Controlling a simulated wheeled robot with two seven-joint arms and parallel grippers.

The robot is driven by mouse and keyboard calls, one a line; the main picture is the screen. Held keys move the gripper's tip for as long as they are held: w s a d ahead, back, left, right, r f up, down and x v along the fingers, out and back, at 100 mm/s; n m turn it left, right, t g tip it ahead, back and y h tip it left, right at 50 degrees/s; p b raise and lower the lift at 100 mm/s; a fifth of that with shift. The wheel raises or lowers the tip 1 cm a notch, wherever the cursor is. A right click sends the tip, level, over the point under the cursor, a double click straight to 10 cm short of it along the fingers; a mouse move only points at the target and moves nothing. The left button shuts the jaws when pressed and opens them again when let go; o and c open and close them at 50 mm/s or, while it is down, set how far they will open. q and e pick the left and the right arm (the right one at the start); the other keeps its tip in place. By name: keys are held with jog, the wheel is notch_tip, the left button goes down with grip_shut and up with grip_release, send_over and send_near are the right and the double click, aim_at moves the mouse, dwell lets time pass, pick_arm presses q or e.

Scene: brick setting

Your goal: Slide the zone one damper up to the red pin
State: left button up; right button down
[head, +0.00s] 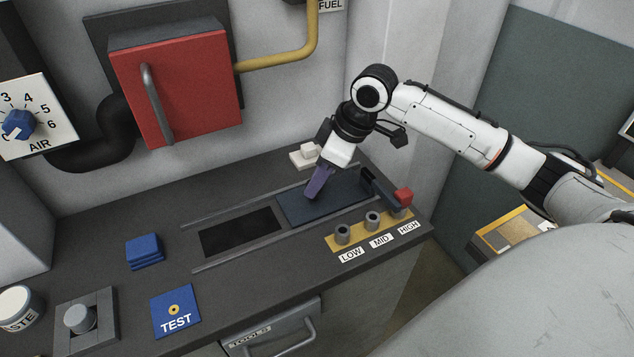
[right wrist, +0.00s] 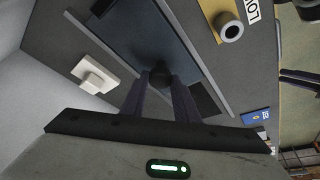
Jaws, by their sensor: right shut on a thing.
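The damper is a dark blue plate (head: 345,196) between two rails on the dark bench top, beside a black opening (head: 240,232). It also shows in the right wrist view (right wrist: 130,30). My right gripper (head: 313,192) is over the plate's left part. In the right wrist view its fingers (right wrist: 160,98) are shut on a dark knob (right wrist: 160,75). The red pin (head: 403,196) is at the HIGH end of a yellow strip (head: 358,238). A dark bar (head: 380,187) runs from the plate's right end to beside the pin; contact is unclear. My left gripper is out of view.
Grey sockets stand at LOW (head: 342,234) and MID (head: 372,220). A white block (head: 305,155) sits behind the far rail. Blue blocks (head: 144,251) and a TEST plate (head: 175,310) lie to the left. A red door (head: 190,85) hangs on the wall.

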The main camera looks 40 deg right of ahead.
aim_at(335, 203)
jog(key=c, duration=1.4)
grip_release()
jog(key=shift+s+d+r, duration=0.1)
jog(key=shift+r, duration=0.4)
jog(key=v, duration=0.9)
jog(key=shift+r, duration=0.2)
